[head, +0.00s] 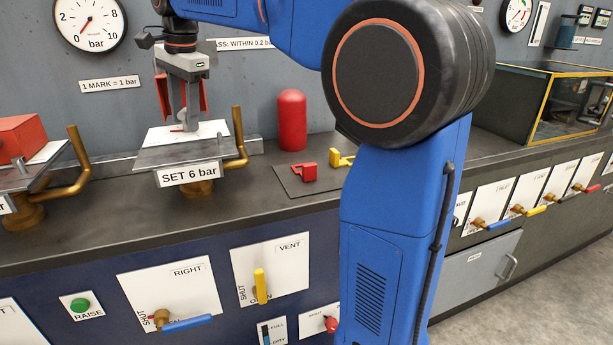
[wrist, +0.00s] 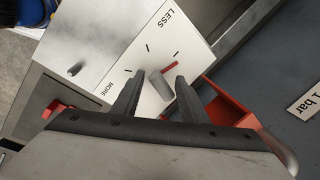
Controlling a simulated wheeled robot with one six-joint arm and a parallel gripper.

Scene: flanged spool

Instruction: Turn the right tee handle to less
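The right tee handle (wrist: 159,83) is a short grey bar on a white dial plate (wrist: 116,66) marked LESS and MORE, with black ticks and one red mark (wrist: 170,61). In the head view the dial plate (head: 213,128) lies on the unit labelled SET 6 bar (head: 188,174). My gripper (wrist: 160,74) points down over the plate, its two dark fingers apart on either side of the handle. I see gaps between the fingers and the handle. My gripper also shows in the head view (head: 184,122), where it mostly hides the handle.
A brass pipe (head: 240,140) rises right of the unit. A red cylinder (head: 292,120) stands on the bench beyond it. A red block (head: 304,172) and a yellow piece (head: 341,158) lie on a dark mat. The gauge (head: 89,18) hangs on the wall behind.

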